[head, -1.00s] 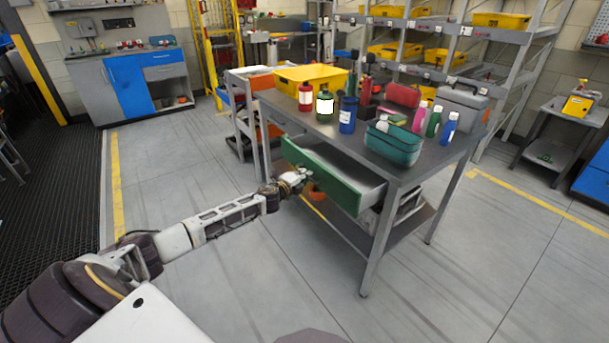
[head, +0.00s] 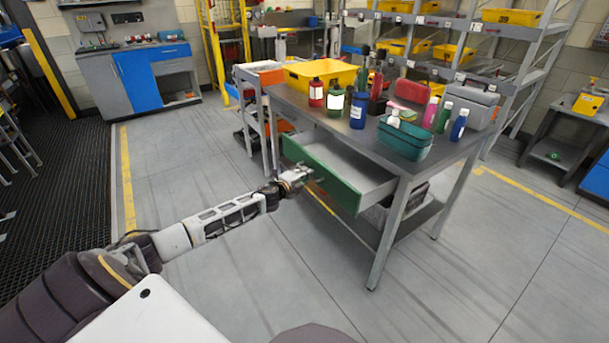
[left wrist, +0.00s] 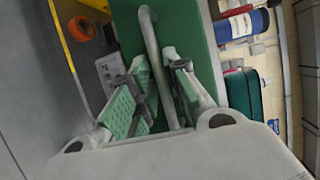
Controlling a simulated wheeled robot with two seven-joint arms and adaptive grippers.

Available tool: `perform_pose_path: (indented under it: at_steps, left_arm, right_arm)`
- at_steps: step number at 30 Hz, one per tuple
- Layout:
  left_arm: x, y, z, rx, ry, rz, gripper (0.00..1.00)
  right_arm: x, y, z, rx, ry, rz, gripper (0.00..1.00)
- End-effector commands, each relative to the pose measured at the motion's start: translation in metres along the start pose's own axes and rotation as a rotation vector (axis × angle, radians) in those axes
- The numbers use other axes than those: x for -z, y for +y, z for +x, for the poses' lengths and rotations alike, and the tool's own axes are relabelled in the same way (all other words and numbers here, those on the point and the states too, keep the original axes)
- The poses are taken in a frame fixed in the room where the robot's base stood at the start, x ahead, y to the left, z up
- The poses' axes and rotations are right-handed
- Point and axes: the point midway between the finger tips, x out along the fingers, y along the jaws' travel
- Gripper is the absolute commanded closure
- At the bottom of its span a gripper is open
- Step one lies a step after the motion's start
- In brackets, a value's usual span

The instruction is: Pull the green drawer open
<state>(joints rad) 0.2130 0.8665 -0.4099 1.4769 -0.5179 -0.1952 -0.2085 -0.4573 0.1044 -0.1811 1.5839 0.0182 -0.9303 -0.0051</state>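The green drawer (head: 325,175) of the grey metal workbench (head: 350,135) stands well open, and its grey inside (head: 350,165) looks empty. My left gripper (head: 306,172) is at the drawer front. In the left wrist view, the green front (left wrist: 195,30) fills the upper middle, with a pale bar handle (left wrist: 152,40) across it. The two fingers of my left gripper (left wrist: 162,85) sit on either side of this bar and look shut on it. The exact contact is partly hidden by the fingers. My right gripper is not in view.
Bottles, a teal basket (head: 404,145), a yellow bin (head: 322,74) and a grey toolbox (head: 468,105) stand on the bench top. A cart (head: 258,105) stands at its far left. The floor (head: 250,270) before the bench is clear.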

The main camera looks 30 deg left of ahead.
Motion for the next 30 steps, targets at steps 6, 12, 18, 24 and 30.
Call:
perform_pose_path:
  at_steps: [6, 12, 18, 24, 30]
  left_arm:
    - [-0.001, -0.001, 0.0, 0.001, -0.001, 0.0, 0.68]
    - [-0.001, -0.001, 0.0, 0.001, -0.001, 0.0, 0.68]
    - [-0.001, -0.001, -0.003, 0.001, -0.001, 0.0, 0.68]
    - [-0.001, 0.0, -0.011, 0.0, -0.001, 0.001, 0.68]
    - [-0.001, 0.0, -0.023, 0.0, -0.001, 0.001, 0.68]
  right_arm:
    - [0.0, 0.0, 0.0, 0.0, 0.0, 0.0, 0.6]
    - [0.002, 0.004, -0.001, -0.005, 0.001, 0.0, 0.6]
    - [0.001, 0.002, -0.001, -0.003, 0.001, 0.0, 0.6]
    - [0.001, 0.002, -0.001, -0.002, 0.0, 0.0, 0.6]
    - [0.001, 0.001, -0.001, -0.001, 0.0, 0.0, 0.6]
